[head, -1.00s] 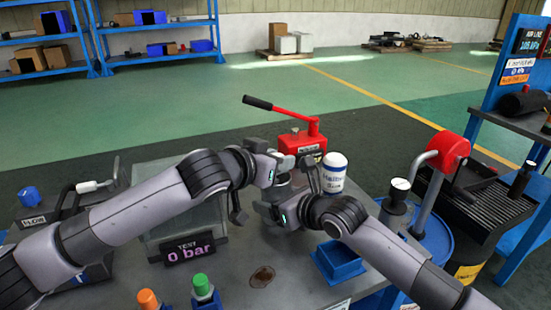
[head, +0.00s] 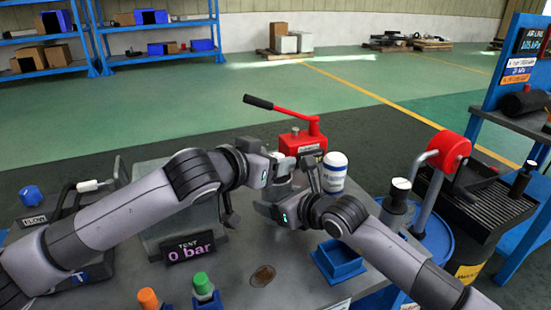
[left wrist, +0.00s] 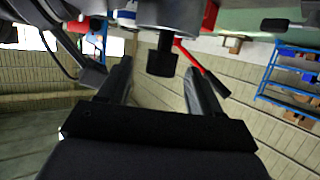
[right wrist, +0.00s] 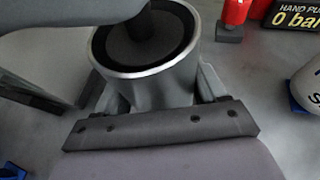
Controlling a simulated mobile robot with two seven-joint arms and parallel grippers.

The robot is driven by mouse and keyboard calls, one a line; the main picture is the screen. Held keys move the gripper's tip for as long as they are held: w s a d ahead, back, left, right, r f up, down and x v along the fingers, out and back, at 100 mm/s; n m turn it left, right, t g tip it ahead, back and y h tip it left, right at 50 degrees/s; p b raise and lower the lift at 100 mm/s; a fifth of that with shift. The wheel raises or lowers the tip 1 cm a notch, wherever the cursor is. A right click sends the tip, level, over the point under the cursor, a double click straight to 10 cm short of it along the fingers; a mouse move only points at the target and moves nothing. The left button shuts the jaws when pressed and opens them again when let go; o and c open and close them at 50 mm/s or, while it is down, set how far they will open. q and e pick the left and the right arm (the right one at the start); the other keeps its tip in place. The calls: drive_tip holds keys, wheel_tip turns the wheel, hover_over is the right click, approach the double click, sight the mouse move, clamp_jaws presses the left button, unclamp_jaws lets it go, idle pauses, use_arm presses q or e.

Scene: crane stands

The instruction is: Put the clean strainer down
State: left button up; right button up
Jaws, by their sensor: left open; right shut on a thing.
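A silver metal cup (right wrist: 178,80) with a dark round inside fills the upper middle of the right wrist view. A black stem (right wrist: 152,28) stands up from its centre; I cannot tell whether cup and stem together are the strainer. My right gripper (right wrist: 160,88) is shut around the cup's sides. In the left wrist view a black knob (left wrist: 161,64) on a grey body lies ahead, between the fingers of my open left gripper (left wrist: 157,72), apparently clear of them. In the head view my left gripper (head: 283,164) is just above my right gripper (head: 285,205); the arms mostly hide the cup.
A red hand pump (head: 303,143) and a white can (head: 335,173) stand behind the grippers. A blue tray (head: 339,262) is at front right. A test display (head: 189,249) reads 0 bar.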

use_arm(q)
drive_tip(key=shift+v, duration=2.7)
use_arm(e)
drive_tip(key=o, duration=1.3)
drive_tip(key=shift+s+d, duration=0.1)
